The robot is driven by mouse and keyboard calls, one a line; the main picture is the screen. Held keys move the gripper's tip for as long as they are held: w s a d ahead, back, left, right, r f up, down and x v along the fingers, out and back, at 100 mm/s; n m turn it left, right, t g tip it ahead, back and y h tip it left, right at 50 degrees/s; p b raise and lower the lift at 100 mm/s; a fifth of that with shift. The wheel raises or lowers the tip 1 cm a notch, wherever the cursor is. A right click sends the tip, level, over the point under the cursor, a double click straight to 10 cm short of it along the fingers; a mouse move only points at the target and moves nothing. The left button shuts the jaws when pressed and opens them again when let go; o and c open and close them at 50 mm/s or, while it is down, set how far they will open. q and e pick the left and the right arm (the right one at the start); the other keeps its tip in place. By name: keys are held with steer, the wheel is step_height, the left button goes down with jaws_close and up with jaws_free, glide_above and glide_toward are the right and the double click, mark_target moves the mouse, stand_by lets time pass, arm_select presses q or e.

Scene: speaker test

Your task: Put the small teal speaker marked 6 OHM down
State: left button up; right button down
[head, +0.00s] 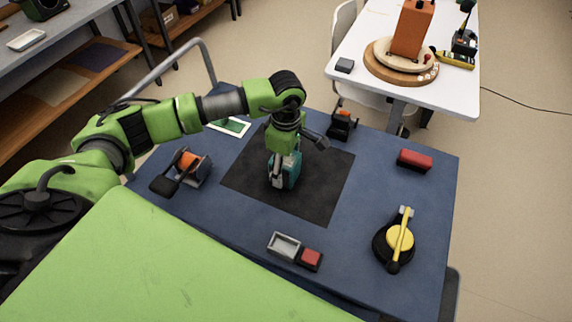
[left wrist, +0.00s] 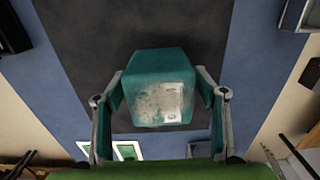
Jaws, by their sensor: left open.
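The small teal speaker (head: 293,176) stands on the black mat (head: 325,195) in the head view, partly hidden by my left gripper (head: 283,182). In the left wrist view the teal speaker (left wrist: 158,92) sits between the two fingers of my left gripper (left wrist: 160,80). The fingers are open, one on each side of it. The speaker's near face is pale and worn, and I cannot read a marking on it. My right gripper is in neither view.
On the blue table (head: 340,273) stand a tape dispenser (head: 188,166), a grey-and-red tray (head: 285,245), a black-and-yellow round tool (head: 398,240), a red block (head: 414,159) and a dark orange-topped item (head: 342,123). A white table (head: 350,45) stands behind.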

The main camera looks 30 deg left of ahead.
arm_select(q)
step_height(320, 180, up, 11)
steer(key=shift+r+b, duration=0.1)
steer(key=shift+b, duration=0.9)
steer(key=shift+r, duration=0.55)
